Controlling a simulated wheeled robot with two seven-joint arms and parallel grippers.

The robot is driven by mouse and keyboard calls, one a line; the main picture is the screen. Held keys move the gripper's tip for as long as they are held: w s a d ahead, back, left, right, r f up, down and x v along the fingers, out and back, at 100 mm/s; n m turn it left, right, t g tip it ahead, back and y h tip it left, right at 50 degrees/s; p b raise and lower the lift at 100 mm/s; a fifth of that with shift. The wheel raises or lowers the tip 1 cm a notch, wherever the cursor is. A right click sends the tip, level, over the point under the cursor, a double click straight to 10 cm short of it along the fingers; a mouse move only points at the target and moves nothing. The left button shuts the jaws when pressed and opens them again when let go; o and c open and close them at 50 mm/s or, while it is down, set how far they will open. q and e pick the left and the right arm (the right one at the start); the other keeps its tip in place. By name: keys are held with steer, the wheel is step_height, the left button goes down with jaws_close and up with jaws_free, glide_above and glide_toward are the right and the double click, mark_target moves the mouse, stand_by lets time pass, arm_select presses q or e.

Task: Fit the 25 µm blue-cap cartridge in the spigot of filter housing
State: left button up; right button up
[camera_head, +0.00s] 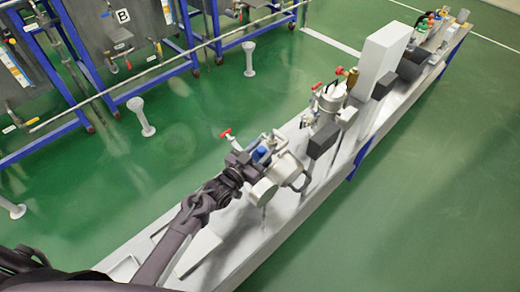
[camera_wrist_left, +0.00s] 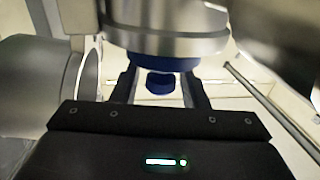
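The filter housing (camera_head: 288,166) is a pale metal vessel standing on the long grey bench. A blue cap (camera_head: 261,154) shows at its left side. My left gripper (camera_head: 247,158) reaches it from the lower left. In the left wrist view the two dark fingers (camera_wrist_left: 160,92) stand at either side of the blue cap (camera_wrist_left: 160,83), their tips at its wide rim. A shiny metal cylinder (camera_wrist_left: 165,42) is right above the cap. The cartridge's body and the spigot's mouth are hidden, so I cannot tell how deep it sits. My right gripper is not in view.
A grey cylinder (camera_wrist_left: 35,88) is close on the left in the wrist view. A second vessel with red-handled valves (camera_head: 328,100) and a tall white box (camera_head: 381,58) stand farther along the bench. Blue-framed racks are at upper left. The green floor is open on the right.

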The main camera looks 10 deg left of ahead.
arm_select(q)
steer(key=shift+o, duration=0.8)
steer(key=shift+s+d+f, duration=0.1)
steer(key=shift+d+f, duration=0.15)
steer(key=shift+d, duration=0.05)
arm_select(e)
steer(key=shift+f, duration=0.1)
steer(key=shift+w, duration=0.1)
arm_select(q)
steer(key=shift+s+a+f, duration=0.1)
steer(key=shift+s, duration=0.35)
steer(key=v, duration=0.5)
steer(key=shift+s+a+r, duration=0.25)
steer(key=shift+s+a, duration=0.05)
steer(key=shift+s+a+r, duration=0.1)
steer(key=shift+s+a, duration=0.3)
steer(key=shift+a, duration=0.05)
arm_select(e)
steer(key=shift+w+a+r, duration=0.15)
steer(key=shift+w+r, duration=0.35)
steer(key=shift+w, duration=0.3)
arm_select(q)
steer(key=shift+a, duration=0.1)
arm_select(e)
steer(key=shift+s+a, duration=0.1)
